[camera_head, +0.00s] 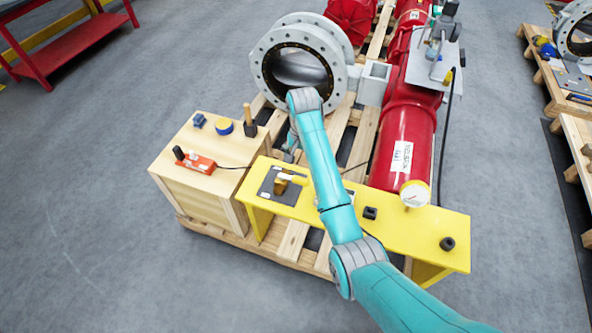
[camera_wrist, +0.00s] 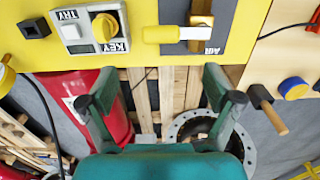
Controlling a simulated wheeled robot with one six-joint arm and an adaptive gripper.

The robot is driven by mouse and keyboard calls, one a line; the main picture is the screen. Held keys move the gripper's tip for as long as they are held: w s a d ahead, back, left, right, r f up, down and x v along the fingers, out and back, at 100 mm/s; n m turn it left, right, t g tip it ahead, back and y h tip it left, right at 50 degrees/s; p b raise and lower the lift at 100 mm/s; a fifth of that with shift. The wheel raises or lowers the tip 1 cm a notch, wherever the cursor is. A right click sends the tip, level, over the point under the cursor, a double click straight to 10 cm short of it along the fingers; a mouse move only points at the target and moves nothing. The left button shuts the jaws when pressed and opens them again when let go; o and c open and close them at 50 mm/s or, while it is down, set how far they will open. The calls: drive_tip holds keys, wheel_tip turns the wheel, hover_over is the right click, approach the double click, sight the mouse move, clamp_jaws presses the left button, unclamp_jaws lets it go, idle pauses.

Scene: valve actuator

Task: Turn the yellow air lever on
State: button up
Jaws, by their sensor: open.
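The yellow air lever (camera_head: 299,180) sits on a brass valve on a dark plate (camera_head: 266,186), on top of the yellow bench. In the wrist view the yellow lever (camera_wrist: 163,34) lies sideways, its handle pointing left from the valve body, along the bench. The plate is marked AIR (camera_wrist: 235,30). My gripper (camera_wrist: 157,85) is open and empty, its two fingers apart below the lever in the wrist view and not touching it. In the head view my gripper (camera_head: 291,148) is mostly hidden behind my arm, past the bench's far edge.
A panel with a TRY button and yellow KEY knob (camera_wrist: 105,27) is beside the lever. A wooden box (camera_head: 205,165) carries a red block, blue parts and a wooden-handled tool. A red cylinder (camera_head: 405,135) and grey flanged valve (camera_head: 300,60) stand behind the yellow bench (camera_head: 425,232).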

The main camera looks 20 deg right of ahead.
sight(300, 179)
wheel_tip(300, 179, down, 10)
drive_tip(key=shift+w+f, duration=0.1)
drive_tip(key=shift+f, duration=0.15)
idle(0.4)
drive_tip(key=c, duration=1.7)
drive_tip(key=shift+a, duration=0.1)
